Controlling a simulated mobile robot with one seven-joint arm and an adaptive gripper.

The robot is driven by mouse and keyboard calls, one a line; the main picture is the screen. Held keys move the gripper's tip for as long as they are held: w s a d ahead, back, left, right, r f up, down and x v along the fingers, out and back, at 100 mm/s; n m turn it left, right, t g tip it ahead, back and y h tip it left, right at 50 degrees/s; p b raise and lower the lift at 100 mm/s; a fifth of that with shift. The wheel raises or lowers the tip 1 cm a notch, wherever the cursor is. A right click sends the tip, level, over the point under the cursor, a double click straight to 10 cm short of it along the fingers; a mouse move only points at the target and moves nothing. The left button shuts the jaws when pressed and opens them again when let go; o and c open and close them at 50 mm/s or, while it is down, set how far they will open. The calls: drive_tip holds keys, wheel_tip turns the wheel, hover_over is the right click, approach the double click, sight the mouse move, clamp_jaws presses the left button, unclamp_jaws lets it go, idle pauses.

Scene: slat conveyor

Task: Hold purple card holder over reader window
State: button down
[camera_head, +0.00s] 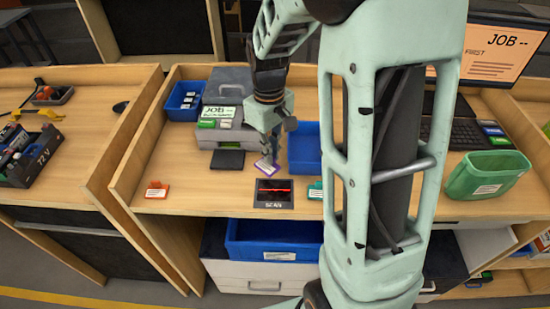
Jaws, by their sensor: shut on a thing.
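The purple card holder (265,169), with a white label face, is at the tip of my gripper (270,153). My gripper is shut on it and points down from the arm. The holder is tilted and shows just behind the reader window (274,190), a dark panel marked SCAN with a red line, set in the bench. In this view the holder's lower edge is close to the window's back edge. I cannot tell how high above the bench it is.
An orange card holder (156,190) stands to the left and a green one (315,190) to the right of the window. A blue bin (304,150), a black pad (228,159) and a grey printer-like box (228,132) are behind.

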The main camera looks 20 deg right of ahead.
sight(274, 170)
drive_tip(key=n, duration=0.1)
drive_tip(key=s+n+b, duration=0.1)
drive_tip(key=n, duration=0.1)
drive_tip(key=shift+r+b, duration=0.15)
drive_tip(key=shift+b, duration=0.15)
drive_tip(key=n, duration=0.1)
drive_tip(key=s+n+b, duration=0.1)
drive_tip(key=n, duration=0.1)
drive_tip(key=r+n+b, duration=0.1)
drive_tip(key=n, duration=0.1)
drive_tip(key=shift+s+r, duration=0.1)
drive_tip(key=shift+s, duration=0.2)
drive_tip(key=shift+f+b, duration=2.4)
drive_tip(key=shift+f, duration=0.75)
drive_tip(key=shift+r, duration=0.15)
wheel_tip(274, 170, up, 6)
drive_tip(key=p, duration=0.5)
drive_tip(key=shift+d, duration=0.1)
